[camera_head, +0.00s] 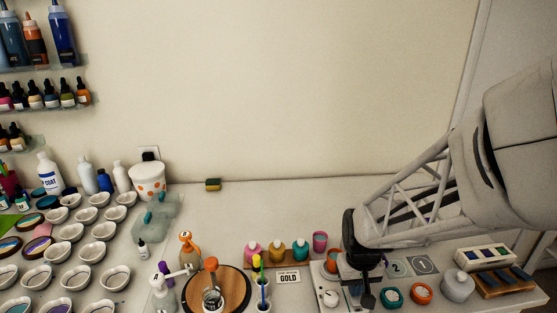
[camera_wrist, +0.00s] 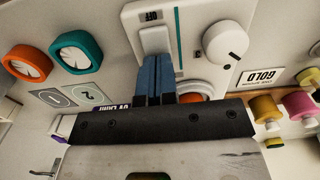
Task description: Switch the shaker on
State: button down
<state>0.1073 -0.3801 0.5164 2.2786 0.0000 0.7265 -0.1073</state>
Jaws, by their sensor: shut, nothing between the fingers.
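The shaker appears to be the white panel (camera_wrist: 205,15) with a round white knob (camera_wrist: 225,42) and a pale rocker switch (camera_wrist: 155,40). A label reading OFF (camera_wrist: 152,16) sits at the switch's far end. The panel and knob also show in the head view (camera_head: 329,298), partly hidden by my arm. My gripper (camera_wrist: 154,58) is shut and empty, its blue fingertips together at the near end of the switch. I cannot tell whether they touch it. In the head view my gripper (camera_head: 367,298) is a dark shape over the panel's right side.
Teal (camera_head: 391,297) and orange (camera_head: 421,293) ring-shaped items lie right of the panel, near numbered pads (camera_head: 397,267). A GOLD card (camera_head: 288,277), colored bottles (camera_head: 276,251) and a round wooden board (camera_head: 232,285) are to the left.

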dwell(0.4)
jog(key=shift+r, duration=3.4)
jog(key=shift+s+r, duration=0.15)
jog(key=shift+r, duration=0.05)
jog(key=s+a+r+t, duration=0.2)
jog(key=s+a+r, duration=0.2)
jog(key=s+r, duration=0.7)
jog(key=shift+s+t, duration=0.3)
jog(key=shift+s, duration=0.2)
